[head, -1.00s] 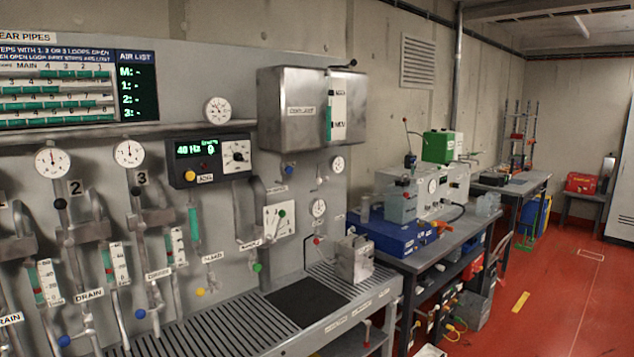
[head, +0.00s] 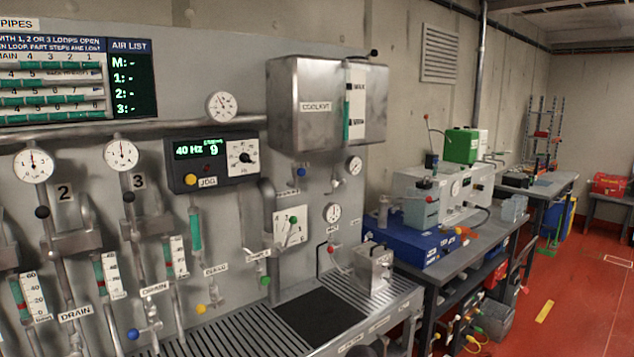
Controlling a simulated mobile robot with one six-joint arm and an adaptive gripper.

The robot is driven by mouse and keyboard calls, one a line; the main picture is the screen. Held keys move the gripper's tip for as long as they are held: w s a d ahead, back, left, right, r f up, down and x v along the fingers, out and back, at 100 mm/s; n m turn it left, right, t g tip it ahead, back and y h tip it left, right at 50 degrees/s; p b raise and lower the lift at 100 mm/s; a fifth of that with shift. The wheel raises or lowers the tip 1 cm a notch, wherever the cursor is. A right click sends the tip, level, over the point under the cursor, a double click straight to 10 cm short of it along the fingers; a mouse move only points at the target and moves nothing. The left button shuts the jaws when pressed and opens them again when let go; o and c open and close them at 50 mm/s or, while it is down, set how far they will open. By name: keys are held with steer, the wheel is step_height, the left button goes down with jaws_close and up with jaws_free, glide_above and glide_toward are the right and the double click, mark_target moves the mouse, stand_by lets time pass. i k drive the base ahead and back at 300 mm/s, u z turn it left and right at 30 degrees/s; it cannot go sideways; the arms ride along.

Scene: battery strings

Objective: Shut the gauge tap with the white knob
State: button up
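A small tap (head: 337,183) with a pale, whitish knob sits on the grey panel, just below and left of a small round gauge (head: 355,165) under the steel coolant box. It is small in the picture, and I cannot tell whether its handle stands open or shut. Another small gauge (head: 333,212) is lower on the panel, with a red-knobbed tap (head: 330,249) below it. My gripper is not clearly in view. A dark shape shows at the bottom edge, and I cannot tell what it is.
The steel coolant box (head: 298,105) juts out above the gauges. A slatted bench (head: 235,335) with a dark mat (head: 322,316) and a small metal box (head: 373,270) runs below the panel. Blue-knobbed (head: 133,334) and yellow-knobbed taps are at left.

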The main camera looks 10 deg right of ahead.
mark_target(334, 184)
steer(key=z, duration=0.05)
steer(key=i, duration=1.3)
steer(key=z, duration=0.6)
